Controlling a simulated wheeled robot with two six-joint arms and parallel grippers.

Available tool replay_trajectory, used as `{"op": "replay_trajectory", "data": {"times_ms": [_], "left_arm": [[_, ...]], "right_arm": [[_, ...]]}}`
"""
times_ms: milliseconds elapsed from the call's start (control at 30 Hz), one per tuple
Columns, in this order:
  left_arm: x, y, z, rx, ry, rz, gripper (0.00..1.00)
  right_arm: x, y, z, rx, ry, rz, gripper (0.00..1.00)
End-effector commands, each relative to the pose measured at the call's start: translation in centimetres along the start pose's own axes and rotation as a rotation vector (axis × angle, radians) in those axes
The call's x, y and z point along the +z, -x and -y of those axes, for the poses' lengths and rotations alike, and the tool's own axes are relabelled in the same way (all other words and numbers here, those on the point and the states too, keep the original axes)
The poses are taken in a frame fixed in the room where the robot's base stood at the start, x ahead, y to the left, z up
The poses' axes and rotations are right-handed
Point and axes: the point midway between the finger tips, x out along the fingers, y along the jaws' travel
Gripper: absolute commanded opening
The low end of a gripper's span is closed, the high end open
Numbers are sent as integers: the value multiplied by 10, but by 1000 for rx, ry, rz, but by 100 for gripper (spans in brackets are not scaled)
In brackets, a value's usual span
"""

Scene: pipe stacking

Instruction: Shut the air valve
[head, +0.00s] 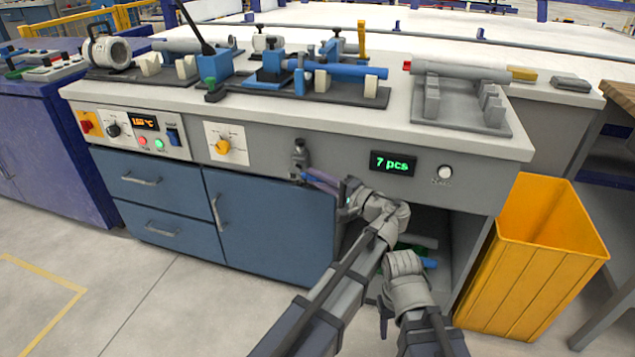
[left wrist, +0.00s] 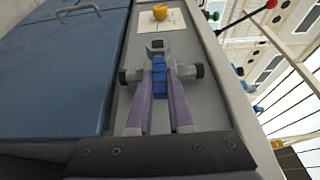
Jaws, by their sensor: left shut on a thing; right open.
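The air valve (head: 300,155) is a small grey fitting on the front panel of the workbench, right of the yellow knob. In the left wrist view the air valve (left wrist: 157,46) shows a grey body with dark round ends and a blue lever (left wrist: 159,82). My left gripper (head: 312,178) reaches it from the right, and its purple fingers (left wrist: 160,98) are shut on the blue lever. My right gripper (head: 385,316) hangs low in front of the open cabinet bay; it is open, and its fingertips are hard to make out.
Blue pipe fixtures (head: 325,75) and a grey stand (head: 460,105) fill the worktop (head: 170,90) above. A counter display (head: 392,163) reads "7 pcs" right of the valve. A yellow bin (head: 530,260) stands at the right. The floor at left is clear.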

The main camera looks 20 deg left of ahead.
Motion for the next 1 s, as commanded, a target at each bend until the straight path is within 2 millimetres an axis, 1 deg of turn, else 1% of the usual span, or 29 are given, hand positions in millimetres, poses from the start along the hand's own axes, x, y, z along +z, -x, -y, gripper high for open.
{"op": "replay_trajectory", "data": {"times_ms": [333,367,600,633,1000], "left_arm": [[2,-1,-1,1,-3,5,0],[2,-1,-1,1,-3,5,20],[1,0,-1,-1,-2,3,47],[1,0,0,-1,-2,2,49],[1,0,0,-1,-2,1,49]], "right_arm": [[0,-1,0,0,0,0,50],[0,-1,0,0,0,0,50],[0,-1,0,0,0,0,50],[0,-1,0,0,0,0,50],[0,-1,0,0,0,0,50]]}}
